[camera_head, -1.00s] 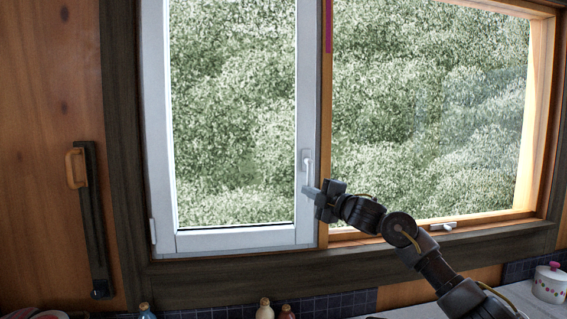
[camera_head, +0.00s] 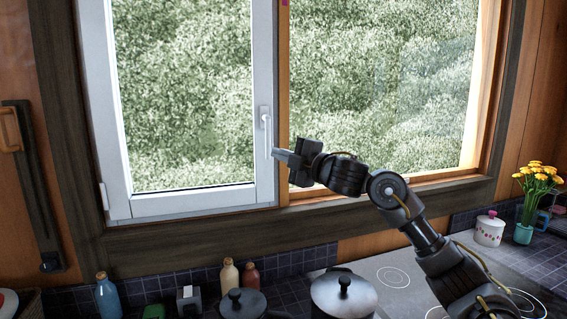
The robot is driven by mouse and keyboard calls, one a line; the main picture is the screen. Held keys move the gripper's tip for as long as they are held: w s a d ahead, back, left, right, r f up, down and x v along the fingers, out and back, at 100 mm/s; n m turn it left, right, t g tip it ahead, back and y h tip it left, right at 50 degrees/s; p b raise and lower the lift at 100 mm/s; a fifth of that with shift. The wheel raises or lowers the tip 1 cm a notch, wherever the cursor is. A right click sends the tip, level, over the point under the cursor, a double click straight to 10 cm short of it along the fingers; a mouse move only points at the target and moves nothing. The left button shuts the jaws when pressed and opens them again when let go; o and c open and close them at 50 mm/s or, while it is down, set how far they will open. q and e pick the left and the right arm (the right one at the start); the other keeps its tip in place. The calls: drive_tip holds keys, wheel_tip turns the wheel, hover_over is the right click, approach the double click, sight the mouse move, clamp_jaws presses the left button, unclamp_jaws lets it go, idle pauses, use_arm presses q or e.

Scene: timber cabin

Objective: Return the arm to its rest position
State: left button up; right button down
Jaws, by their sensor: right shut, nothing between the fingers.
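My right gripper (camera_head: 282,156) is shut and empty, its fingertips pointing left in front of the white window frame's right side. My right arm comes in from the lower right and is bent up toward the window. The white window sash (camera_head: 190,207) looks closed. Its white handle (camera_head: 265,120) points down, just above and left of my fingertips; a small gap shows between them. My left gripper is not in view.
Below the window, a counter holds a blue bottle (camera_head: 108,298), a cream bottle (camera_head: 229,275), a dark lidded pot (camera_head: 243,304) and a steel pot (camera_head: 343,294). A white canister (camera_head: 489,230) and yellow flowers (camera_head: 538,178) stand at the right, beyond my arm.

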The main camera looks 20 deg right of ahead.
drive_tip(key=shift+s, duration=0.4)
drive_tip(key=shift+d, duration=0.15)
